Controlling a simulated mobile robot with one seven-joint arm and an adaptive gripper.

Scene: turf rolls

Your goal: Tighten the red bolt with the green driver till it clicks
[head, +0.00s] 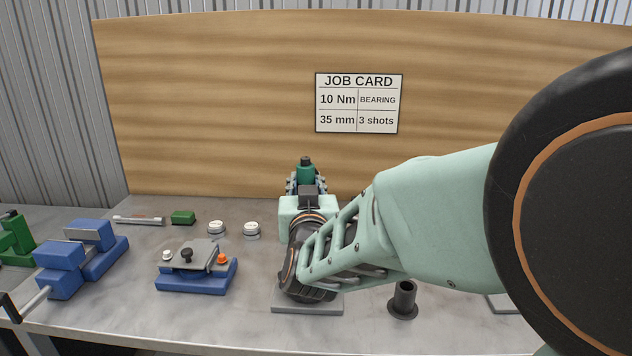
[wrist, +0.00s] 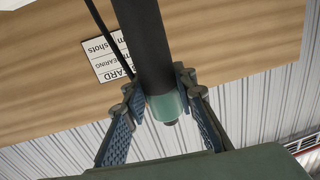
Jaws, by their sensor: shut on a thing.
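The green driver (head: 306,172) is teal green with a dark top and stands roughly upright in my gripper (head: 306,186) behind my wrist. In the wrist view, my gripper (wrist: 158,88) has its two fingers on either side of the driver, whose dark part (wrist: 148,45) and green part (wrist: 165,107) show. The driver's lower end is hidden in the head view. The red bolt (head: 222,258) shows as an orange-red head on the right of a blue fixture (head: 195,277), apart from my gripper, to its left and nearer the front.
The fixture also carries a white head (head: 167,255) and a black knob (head: 187,255). A blue vise (head: 75,262), green block (head: 183,217) and two white round pieces (head: 216,228) lie left. A black cup (head: 404,300) stands right. A job card (head: 359,102) reads 10 Nm, 35 mm.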

